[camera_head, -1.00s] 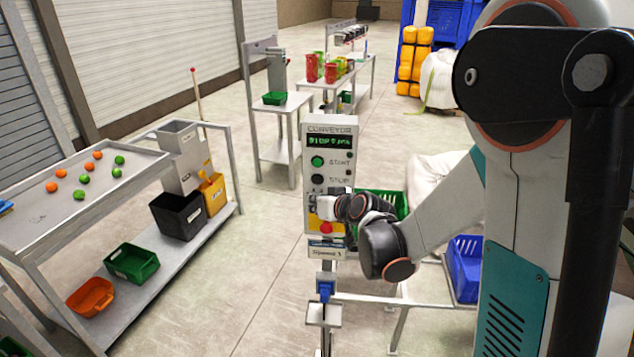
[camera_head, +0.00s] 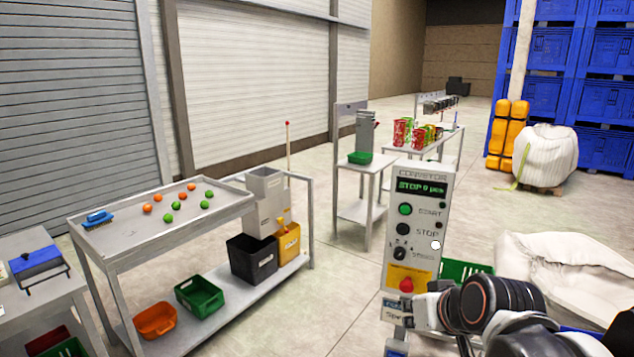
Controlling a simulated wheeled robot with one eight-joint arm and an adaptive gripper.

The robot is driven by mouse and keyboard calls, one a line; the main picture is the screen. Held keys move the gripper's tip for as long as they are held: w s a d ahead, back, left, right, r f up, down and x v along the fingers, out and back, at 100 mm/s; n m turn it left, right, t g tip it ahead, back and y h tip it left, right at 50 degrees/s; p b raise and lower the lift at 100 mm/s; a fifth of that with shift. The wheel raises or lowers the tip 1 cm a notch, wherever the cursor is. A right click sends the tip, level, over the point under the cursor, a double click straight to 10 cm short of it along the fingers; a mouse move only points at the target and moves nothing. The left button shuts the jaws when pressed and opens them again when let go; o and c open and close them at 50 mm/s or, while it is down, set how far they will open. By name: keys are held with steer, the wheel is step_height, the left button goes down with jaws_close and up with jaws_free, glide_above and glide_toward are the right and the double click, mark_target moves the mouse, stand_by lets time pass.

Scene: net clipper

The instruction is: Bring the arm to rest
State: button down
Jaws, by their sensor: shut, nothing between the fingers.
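My arm comes in at the lower right, with a dark banded wrist joint low in the view. My gripper (camera_head: 422,311), partly hidden and small, is at the lower part of the conveyor control box (camera_head: 418,228). It is shut and no object shows in it. I cannot tell whether it touches the box. The box has a green START button (camera_head: 405,209), a dark STOP button (camera_head: 403,229), a speed knob and a red button (camera_head: 406,285) on yellow. Its display reads STOP 0 pcs.
A grey sorting table (camera_head: 150,235) with orange and green balls stands at left, with bins on its lower shelf. A green crate (camera_head: 455,270) and a white sack (camera_head: 570,270) are close behind my arm. Open floor (camera_head: 335,290) lies between the table and box.

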steer(key=s+d+f+g+h+b, duration=0.1)
steer(key=s+f+b, duration=0.4)
steer(key=s, duration=0.8)
steer(key=shift+d+f+g+h, duration=0.4)
steer(key=shift+d+f, duration=0.05)
steer(key=shift+f, duration=0.3)
steer(key=shift+s+d, duration=0.1)
